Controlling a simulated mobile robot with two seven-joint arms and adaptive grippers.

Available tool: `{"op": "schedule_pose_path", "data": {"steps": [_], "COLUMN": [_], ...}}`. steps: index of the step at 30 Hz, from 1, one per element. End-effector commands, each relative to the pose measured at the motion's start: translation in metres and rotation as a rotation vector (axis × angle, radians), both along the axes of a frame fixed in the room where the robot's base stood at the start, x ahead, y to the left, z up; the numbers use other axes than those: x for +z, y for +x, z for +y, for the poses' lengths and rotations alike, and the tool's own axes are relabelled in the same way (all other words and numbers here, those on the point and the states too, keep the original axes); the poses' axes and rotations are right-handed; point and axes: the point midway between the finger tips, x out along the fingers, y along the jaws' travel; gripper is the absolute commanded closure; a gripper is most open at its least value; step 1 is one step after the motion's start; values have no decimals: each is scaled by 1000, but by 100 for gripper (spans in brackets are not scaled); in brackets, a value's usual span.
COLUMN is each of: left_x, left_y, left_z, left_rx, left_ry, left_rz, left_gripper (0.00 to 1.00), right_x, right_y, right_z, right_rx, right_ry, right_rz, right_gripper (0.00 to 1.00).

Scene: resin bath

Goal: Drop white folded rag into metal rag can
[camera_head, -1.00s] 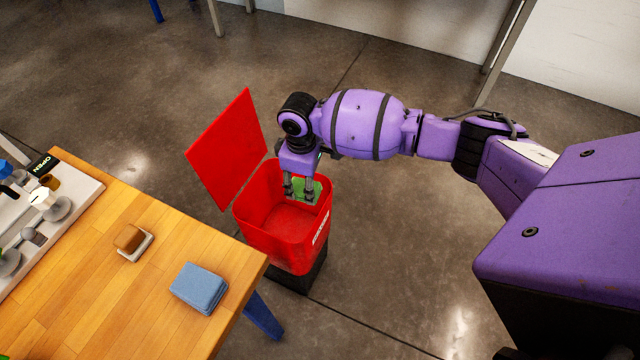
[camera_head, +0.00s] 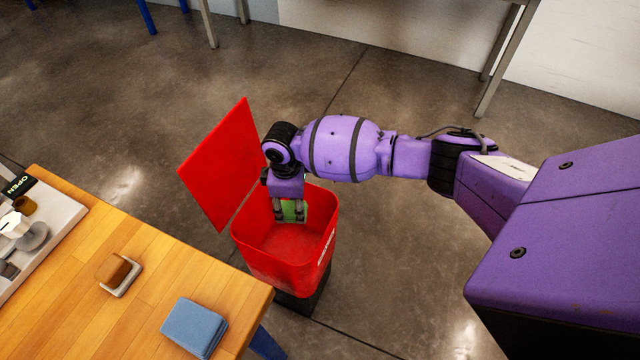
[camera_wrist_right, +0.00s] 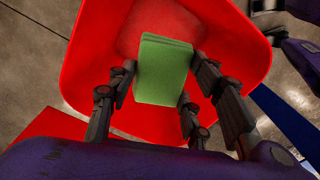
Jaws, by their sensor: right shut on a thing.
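My right gripper (camera_head: 290,218) is shut on a green folded rag (camera_wrist_right: 163,72) and points down into the mouth of the open red can (camera_head: 280,271). In the right wrist view the rag sits between the fingers, with the can's red inside (camera_wrist_right: 222,50) around and behind it. The can's red lid (camera_head: 220,165) stands open at its left. I see no white folded rag; the held one looks green. My left gripper is not in view.
A wooden table (camera_head: 150,315) stands at the lower left, close to the can. On it are a blue folded cloth (camera_head: 194,327), a brown block on a pale pad (camera_head: 117,271) and a tray with parts (camera_head: 58,222). The floor behind the can is clear.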

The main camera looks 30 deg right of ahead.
Motion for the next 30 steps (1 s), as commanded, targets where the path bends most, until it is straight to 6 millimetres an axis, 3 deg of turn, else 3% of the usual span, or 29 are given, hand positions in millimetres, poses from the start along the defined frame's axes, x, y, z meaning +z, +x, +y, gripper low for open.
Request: {"op": "schedule_pose_path", "data": {"steps": [9,10,14,25,30], "left_x": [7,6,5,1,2], "left_y": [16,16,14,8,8], "left_z": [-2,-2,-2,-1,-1], "left_rx": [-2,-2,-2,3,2], "left_ry": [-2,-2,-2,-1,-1], "left_rz": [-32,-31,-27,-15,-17], "left_gripper": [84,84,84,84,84], "right_x": [1,1,1,4,26], "right_y": [5,5,5,4,5], "right_z": [1,1,2,2,2], "right_rx": [1,1,1,1,2], "right_ry": [2,2,2,2,4], "right_rz": [-9,-9,-9,-9,-11], "right_gripper": [78,50,33,32,32]}}
